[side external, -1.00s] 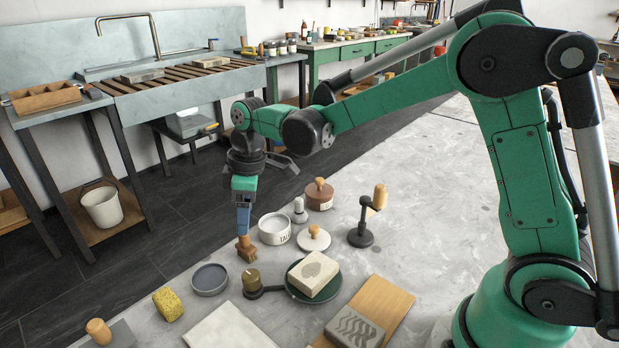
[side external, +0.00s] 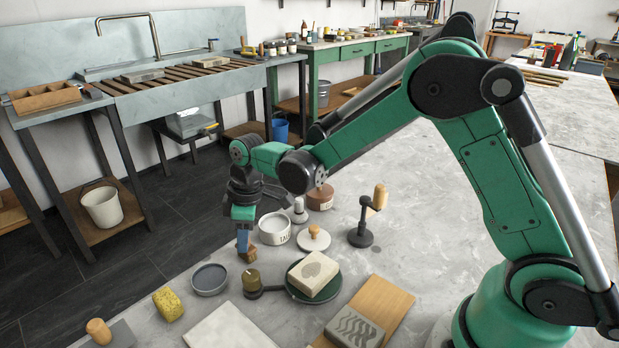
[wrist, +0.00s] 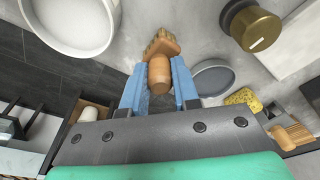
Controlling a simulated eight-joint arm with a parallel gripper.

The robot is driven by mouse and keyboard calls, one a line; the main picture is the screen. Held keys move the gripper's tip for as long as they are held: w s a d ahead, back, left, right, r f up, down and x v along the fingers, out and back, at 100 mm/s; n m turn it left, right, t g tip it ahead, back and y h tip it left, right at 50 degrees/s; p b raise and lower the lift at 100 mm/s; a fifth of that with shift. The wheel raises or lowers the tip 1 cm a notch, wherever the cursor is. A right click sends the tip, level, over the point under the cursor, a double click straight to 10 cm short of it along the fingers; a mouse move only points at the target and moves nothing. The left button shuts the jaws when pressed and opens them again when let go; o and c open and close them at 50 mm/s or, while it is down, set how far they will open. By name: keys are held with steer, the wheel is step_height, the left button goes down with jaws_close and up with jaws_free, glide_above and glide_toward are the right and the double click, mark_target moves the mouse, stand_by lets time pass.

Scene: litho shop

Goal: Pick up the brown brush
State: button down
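The brown brush is at the near-left edge of the grey worktop; its light-brown head (side external: 249,254) shows in the side external view, with its handle hidden behind my fingers. In the wrist view, the brush's rounded wooden handle (wrist: 160,75) points toward me and its bristle head lies beyond. My gripper (side external: 243,242) points down at the brush. In the wrist view, the blue fingers of my gripper (wrist: 159,80) are open on either side of the handle, with a narrow gap showing.
A white round dish (side external: 274,228) stands right of the brush. A brass-topped knob (side external: 252,281) and a grey shallow dish (side external: 210,279) are close in front. A yellow sponge (side external: 168,304) lies farther left. The dark floor begins just beyond the worktop edge.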

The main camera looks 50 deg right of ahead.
stand_by(0.3)
step_height(320, 180, up, 20)
stand_by(0.5)
